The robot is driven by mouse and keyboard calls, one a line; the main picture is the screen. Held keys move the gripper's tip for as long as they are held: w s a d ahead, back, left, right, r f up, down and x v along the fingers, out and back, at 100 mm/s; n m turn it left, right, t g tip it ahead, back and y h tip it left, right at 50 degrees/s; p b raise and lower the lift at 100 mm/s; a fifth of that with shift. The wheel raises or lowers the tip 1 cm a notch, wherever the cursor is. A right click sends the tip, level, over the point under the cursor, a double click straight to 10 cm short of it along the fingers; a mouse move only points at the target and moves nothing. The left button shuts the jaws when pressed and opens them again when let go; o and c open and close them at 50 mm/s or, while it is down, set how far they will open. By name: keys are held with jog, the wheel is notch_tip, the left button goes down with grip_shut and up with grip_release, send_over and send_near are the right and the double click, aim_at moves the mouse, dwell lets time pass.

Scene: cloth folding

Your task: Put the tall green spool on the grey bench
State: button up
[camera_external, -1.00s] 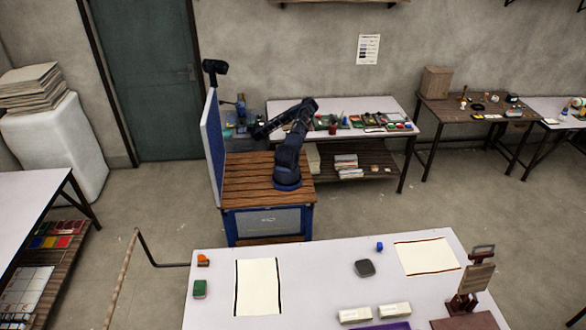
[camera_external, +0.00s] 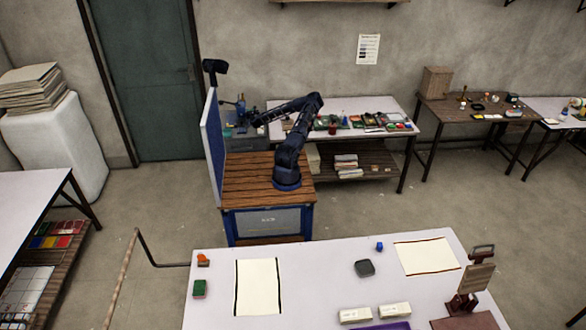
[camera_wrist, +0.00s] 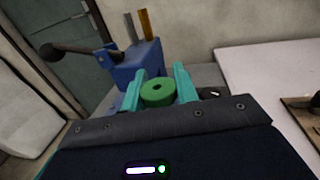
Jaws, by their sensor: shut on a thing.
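The green spool (camera_wrist: 158,96) shows in the wrist view with its round end and dark centre hole facing me. My gripper (camera_wrist: 160,72) is shut on it, with one teal finger on each side. The spool's lower part is hidden by my gripper's body. The grey bench (camera_wrist: 206,76) shows in part behind and to the right of the spool. In the external view my gripper (camera_external: 258,119) is over the grey bench (camera_external: 246,144) at the left end of the white table. The spool cannot be made out there.
A blue tool with a dark handle (camera_wrist: 146,58) stands just beyond the spool. A white table (camera_wrist: 265,65) lies to the right. In the external view, several parts and boards cover the white table (camera_external: 285,108). A blue panel (camera_external: 214,150) stands left of my base.

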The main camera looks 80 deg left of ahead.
notch_tip(320, 180, up, 8)
